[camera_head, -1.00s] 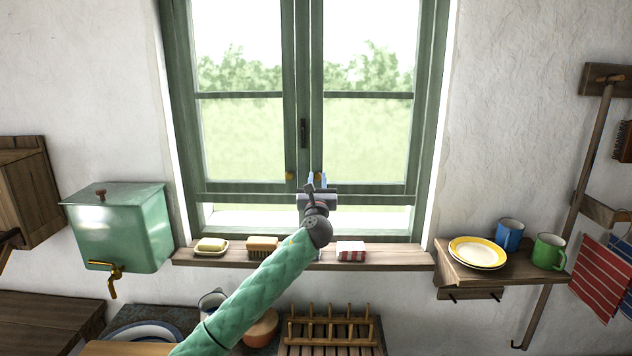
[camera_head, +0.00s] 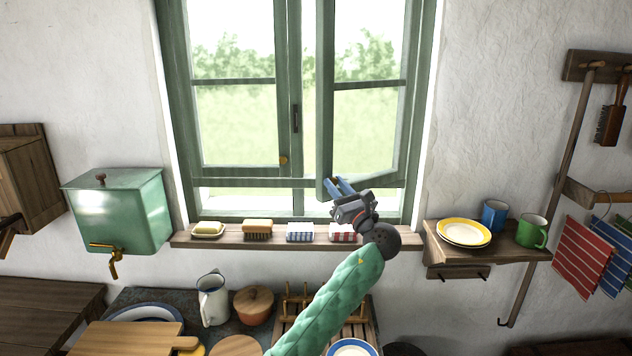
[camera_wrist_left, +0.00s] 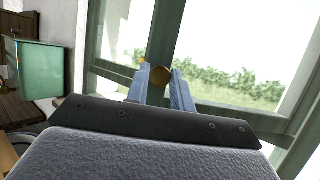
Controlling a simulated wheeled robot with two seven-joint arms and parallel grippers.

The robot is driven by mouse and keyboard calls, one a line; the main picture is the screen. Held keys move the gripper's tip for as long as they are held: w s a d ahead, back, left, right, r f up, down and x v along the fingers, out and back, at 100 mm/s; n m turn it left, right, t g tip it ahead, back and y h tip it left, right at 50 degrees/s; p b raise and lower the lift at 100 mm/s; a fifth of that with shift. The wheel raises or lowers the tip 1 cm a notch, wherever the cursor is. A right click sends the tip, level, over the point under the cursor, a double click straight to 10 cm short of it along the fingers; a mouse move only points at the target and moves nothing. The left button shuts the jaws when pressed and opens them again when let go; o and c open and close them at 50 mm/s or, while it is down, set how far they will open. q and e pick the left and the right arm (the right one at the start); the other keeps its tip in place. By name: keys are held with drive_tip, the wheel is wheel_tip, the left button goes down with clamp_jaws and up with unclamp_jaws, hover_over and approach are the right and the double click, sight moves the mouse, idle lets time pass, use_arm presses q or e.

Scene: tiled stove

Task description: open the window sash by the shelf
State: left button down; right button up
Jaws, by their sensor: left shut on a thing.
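The green-framed right window sash (camera_head: 325,120), on the side toward the shelf (camera_head: 505,262), stands partly open, its free edge swung into the room and apart from the middle post. My left gripper (camera_head: 339,187) is at the lower free corner of this sash. In the left wrist view its blue-grey fingers (camera_wrist_left: 160,90) are shut on a round brass knob (camera_wrist_left: 160,76). The knob is hidden in the head view. The left sash (camera_head: 235,172) is closed, with its own brass knob (camera_head: 283,160). My right gripper is not in view.
The sill (camera_head: 270,240) below holds a soap dish (camera_head: 208,230), a brush (camera_head: 257,228) and two folded cloths (camera_head: 300,232). The shelf holds plates (camera_head: 464,233), a blue mug (camera_head: 494,215) and a green mug (camera_head: 532,232). A green water tank (camera_head: 118,212) hangs left.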

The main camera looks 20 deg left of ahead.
use_arm(q)
drive_tip(key=s+d+n+g+y, duration=0.1)
drive_tip(key=s+d+g, duration=0.1)
drive_tip(key=d, duration=0.5)
drive_tip(key=shift+s, duration=0.3)
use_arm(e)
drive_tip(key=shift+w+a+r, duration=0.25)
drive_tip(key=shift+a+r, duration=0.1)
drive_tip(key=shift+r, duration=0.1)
use_arm(q)
drive_tip(key=shift+d, duration=0.1)
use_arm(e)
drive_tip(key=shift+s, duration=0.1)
use_arm(q)
drive_tip(key=c, duration=1.4)
unclamp_jaws()
drive_tip(key=shift+c, duration=0.2)
drive_tip(key=shift+o, duration=1)
drive_tip(key=shift+w+d+f, duration=0.1)
drive_tip(key=shift+w+d, duration=0.05)
drive_tip(key=shift+w, duration=0.1)
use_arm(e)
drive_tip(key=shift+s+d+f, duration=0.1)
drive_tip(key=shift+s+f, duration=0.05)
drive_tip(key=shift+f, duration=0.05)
use_arm(q)
drive_tip(key=shift+s, duration=0.1)
